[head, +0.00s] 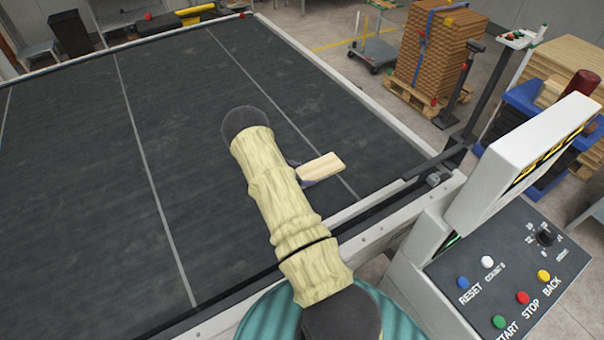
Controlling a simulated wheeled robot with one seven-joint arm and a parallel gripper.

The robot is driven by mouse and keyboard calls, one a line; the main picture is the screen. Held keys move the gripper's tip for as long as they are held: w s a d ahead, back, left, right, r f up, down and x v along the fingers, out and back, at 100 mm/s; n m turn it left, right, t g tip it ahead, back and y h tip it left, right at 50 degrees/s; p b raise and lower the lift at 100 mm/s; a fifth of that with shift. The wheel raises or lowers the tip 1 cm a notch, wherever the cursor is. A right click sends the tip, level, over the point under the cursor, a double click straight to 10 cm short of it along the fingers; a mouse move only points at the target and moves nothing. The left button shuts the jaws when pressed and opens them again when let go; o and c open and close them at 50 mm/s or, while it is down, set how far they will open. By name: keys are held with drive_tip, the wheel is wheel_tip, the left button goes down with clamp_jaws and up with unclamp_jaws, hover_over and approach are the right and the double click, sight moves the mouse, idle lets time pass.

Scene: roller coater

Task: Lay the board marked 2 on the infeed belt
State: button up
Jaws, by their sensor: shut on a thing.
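The infeed belt (200,110) is a wide dark surface with thin pale lines running along it. My arm reaches out over it from the lower middle. A small pale wooden board (323,166) shows just right of my arm, over the right part of the belt. My gripper (300,174) is mostly hidden behind my arm; only a dark bit shows at the board's left end, and it is shut on the board. No number can be read on the board. I cannot tell whether the board touches the belt or is held above it.
A pale frame rail (345,80) edges the belt on the right. A control panel (508,270) with coloured buttons and an upright white housing (520,165) stand at the lower right. Stacked boards (435,50) and a trolley (372,52) are beyond. The belt's left is clear.

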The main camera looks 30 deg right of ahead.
drive_tip(key=o, duration=0.8)
drive_tip(key=shift+f, duration=0.2)
drive_tip(key=o, duration=0.3)
drive_tip(key=shift+a, duration=0.1)
drive_tip(key=shift+o, duration=0.7)
drive_tip(key=shift+s+r, duration=0.1)
drive_tip(key=shift+r, duration=0.15)
drive_tip(key=shift+a+r, duration=0.1)
drive_tip(key=shift+a, duration=0.2)
drive_tip(key=b+v, duration=0.3)
drive_tip(key=v, duration=0.8)
drive_tip(key=shift+b, duration=0.4)
drive_tip(key=shift+a+r, duration=0.15)
drive_tip(key=shift+r, duration=0.05)
